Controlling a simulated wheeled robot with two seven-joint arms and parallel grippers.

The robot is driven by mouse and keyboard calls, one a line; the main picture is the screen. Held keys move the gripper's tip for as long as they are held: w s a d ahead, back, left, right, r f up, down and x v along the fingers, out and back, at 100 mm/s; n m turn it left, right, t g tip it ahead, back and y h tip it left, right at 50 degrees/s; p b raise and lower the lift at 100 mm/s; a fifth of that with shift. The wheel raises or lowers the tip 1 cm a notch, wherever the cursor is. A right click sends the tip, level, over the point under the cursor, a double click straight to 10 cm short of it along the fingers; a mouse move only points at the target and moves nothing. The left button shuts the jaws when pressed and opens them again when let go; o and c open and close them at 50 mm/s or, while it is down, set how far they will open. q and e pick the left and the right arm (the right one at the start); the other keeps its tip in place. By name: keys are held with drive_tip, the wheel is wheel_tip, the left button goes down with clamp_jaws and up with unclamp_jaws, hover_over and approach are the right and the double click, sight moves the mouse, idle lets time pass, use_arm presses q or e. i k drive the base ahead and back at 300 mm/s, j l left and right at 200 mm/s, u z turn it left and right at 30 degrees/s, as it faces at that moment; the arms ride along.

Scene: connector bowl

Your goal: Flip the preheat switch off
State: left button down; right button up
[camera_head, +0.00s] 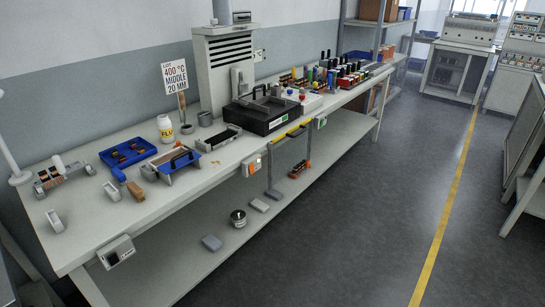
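Neither of my grippers shows in the head view. A box with an orange part (252,167) is fixed to the front edge of the long workbench (92,218), about midway along. A grey box (116,252) is fixed to the same edge at the near left end. A small box with a green mark (320,122) is on the edge farther right. I cannot tell which of these is the preheat switch or how it is set. A black-topped unit (264,110) with a handle stands on the bench in front of a grey vented housing (229,55).
A sign (175,79) reads "400 °C". Yellow bars (287,134) project at the front edge. The floor (360,220) in front is clear.

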sight(251, 166)
drive_tip(key=i+j+z, duration=0.3)
drive_tip(key=i, duration=0.4)
drive_tip(key=i+j+z, duration=0.25)
drive_tip(key=i+j, duration=0.35)
